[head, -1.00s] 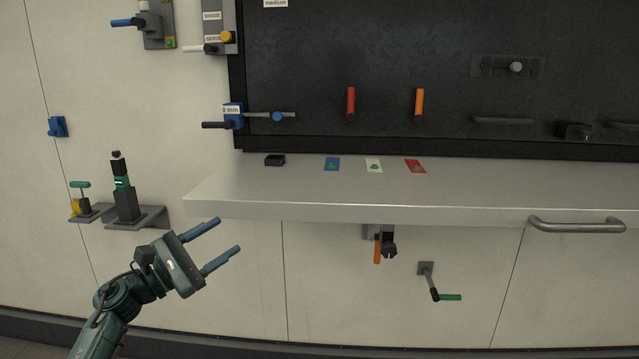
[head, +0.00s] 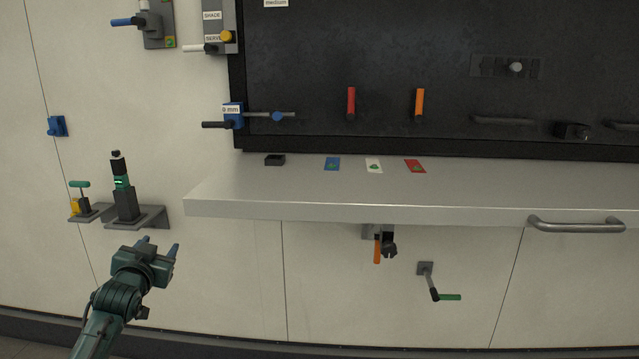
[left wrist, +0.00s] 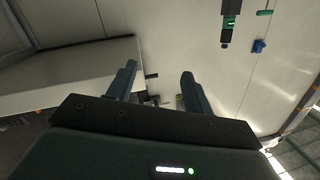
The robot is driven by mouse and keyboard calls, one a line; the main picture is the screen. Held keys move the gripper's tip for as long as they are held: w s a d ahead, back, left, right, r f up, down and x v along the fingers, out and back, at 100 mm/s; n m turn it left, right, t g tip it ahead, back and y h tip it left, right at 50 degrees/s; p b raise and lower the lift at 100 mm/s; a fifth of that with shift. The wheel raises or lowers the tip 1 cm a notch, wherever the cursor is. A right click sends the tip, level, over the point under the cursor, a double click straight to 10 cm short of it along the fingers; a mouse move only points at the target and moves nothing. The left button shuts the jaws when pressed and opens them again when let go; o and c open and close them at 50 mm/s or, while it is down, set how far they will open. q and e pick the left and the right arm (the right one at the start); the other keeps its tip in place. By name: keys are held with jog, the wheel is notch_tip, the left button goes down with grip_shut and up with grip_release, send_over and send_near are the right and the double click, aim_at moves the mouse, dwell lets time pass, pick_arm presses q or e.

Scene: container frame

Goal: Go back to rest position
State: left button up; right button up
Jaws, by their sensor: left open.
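My left gripper (head: 159,245) is at the lower left of the head view, in front of the white wall and below the small grey wall shelf. Its two blue-grey fingers point up and away from me. They are apart with nothing between them. The open fingers also show in the left wrist view (left wrist: 158,80). My right gripper is in neither view.
The steel counter (head: 400,202) juts out to the right of my left gripper. A small wall shelf (head: 150,218) with a dark green-banded device (head: 124,190) stands just above it. An orange-handled clamp (head: 378,248) and a green-handled crank (head: 448,297) sit below the counter.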

pick_arm(q)
jog(key=s+d+f+m+g+h, duration=0.1)
jog(key=s+d+f+g+h, duration=0.1)
jog(key=s+d+f, duration=0.6)
jog(key=s+d+f+m+g+h, duration=0.1)
jog(key=s+d+f, duration=0.4)
jog(key=s+f, duration=0.65)
jog(key=s+d+f+g, duration=0.1)
jog(key=s+d+f, duration=0.1)
jog(key=s, duration=0.4)
jog(key=s+d+f+n+g+h, duration=0.1)
jog(key=s+d+f, duration=0.1)
jog(key=s, duration=0.5)
jog(key=s+d+f+g+h, duration=0.1)
jog(key=s+d+f, duration=0.1)
jog(key=s+d, duration=0.2)
jog(key=s, duration=0.3)
jog(key=shift+d+f, duration=0.25)
jog(key=shift+f, duration=0.1)
jog(key=shift+c, duration=0.5)
